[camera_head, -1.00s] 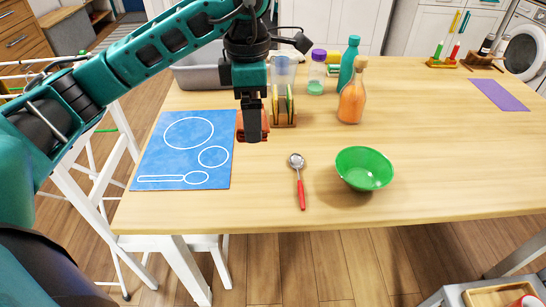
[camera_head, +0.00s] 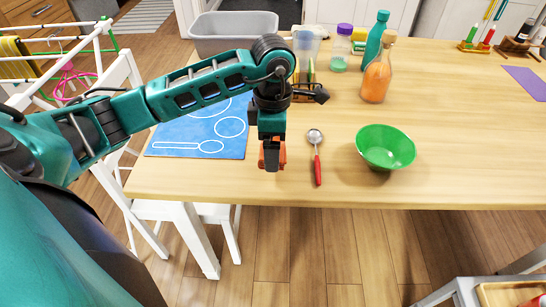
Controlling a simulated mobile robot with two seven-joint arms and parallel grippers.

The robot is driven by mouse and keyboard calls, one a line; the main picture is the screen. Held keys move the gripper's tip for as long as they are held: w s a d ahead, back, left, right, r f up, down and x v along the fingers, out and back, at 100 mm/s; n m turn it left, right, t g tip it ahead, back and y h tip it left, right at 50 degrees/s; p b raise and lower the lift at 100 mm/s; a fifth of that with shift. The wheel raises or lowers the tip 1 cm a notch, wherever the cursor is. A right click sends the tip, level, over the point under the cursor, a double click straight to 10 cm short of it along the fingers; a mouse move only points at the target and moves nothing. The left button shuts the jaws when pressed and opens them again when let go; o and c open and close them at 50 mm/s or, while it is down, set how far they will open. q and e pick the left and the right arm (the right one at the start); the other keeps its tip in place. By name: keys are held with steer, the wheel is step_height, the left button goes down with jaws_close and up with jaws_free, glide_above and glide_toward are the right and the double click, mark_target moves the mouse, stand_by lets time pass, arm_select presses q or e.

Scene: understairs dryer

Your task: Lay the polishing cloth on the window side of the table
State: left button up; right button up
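My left gripper (camera_head: 271,158) is low over the front part of the wooden table (camera_head: 460,188), left of the red-handled spoon. It is closed around a small orange-red thing (camera_head: 281,152), mostly hidden by the fingers. That thing could be a folded cloth; I cannot tell if it is the polishing cloth or if it touches the table. A flat purple cloth or mat (camera_head: 526,82) lies at the table's right end. A yellow striped cloth (camera_head: 14,58) hangs on the drying rack at far left. My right gripper is not in view.
A blue mat with white outlines (camera_head: 220,146) lies left of the gripper. The spoon (camera_head: 316,152) and a green bowl (camera_head: 385,146) are to the right. An orange bottle (camera_head: 376,78) and teal bottle (camera_head: 374,42) stand behind. The table's right half is largely clear.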

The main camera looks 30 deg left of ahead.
arm_select(q)
step_height(320, 180, down, 4)
steer(key=shift+r+b, duration=0.2)
steer(key=shift+b, duration=0.1)
steer(key=shift+f, duration=0.35)
steer(key=shift+f, duration=0.15)
steer(key=o, duration=0.7)
steer(key=shift+c, duration=0.2)
